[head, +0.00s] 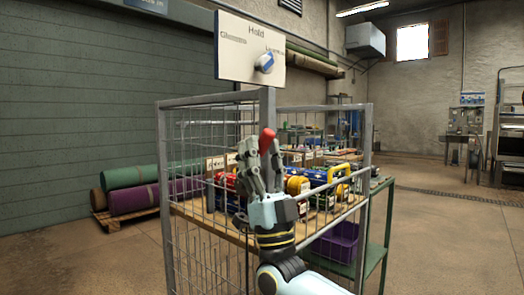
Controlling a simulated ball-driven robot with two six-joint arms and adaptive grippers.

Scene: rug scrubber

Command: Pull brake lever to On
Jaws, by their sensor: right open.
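A red-tipped handle (267,140), which looks like the brake lever's grip, stands upright in front of the wire cage. No "On" marking for it can be made out. My right gripper (260,148) points upward, with its grey fingers spread and open. The red grip shows between and just above the fingers. I cannot tell whether they touch it, and the lever's lower part is hidden behind the gripper. My left gripper is not in view.
A white panel (237,50) marked "Hold" with a blue and white knob (265,63) stands above the cage post. Rolled rugs (130,177) lie on a pallet at left. Open floor (445,240) lies at right.

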